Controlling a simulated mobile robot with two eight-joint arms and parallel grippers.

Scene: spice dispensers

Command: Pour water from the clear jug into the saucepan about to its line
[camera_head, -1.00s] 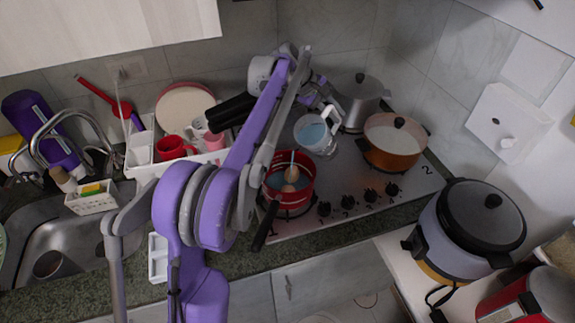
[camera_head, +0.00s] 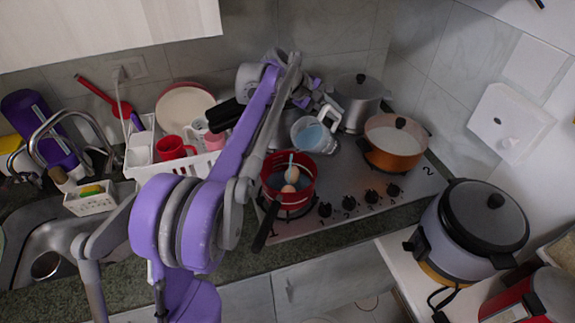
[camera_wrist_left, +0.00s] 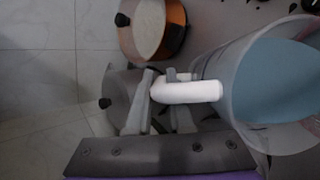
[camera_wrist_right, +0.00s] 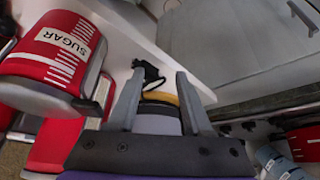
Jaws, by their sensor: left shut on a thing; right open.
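The clear jug (camera_head: 309,137) holds bluish water and hangs above the stove, behind the red saucepan. It leans toward the left; I see no stream leaving it. My left gripper (camera_head: 322,99) is shut on its white handle, and the left wrist view shows the fingers (camera_wrist_left: 160,85) at the handle beside the jug (camera_wrist_left: 232,95). My right gripper (camera_wrist_right: 157,82) is open and empty.
A steel pot (camera_head: 358,96) and a copper pan (camera_head: 393,155) stand close behind and right of the jug. The saucepan's black handle (camera_head: 265,225) points to the front. A white dish rack (camera_head: 199,163) is left. A cooker (camera_head: 465,225) and a red sugar canister (camera_wrist_right: 52,62) stand right.

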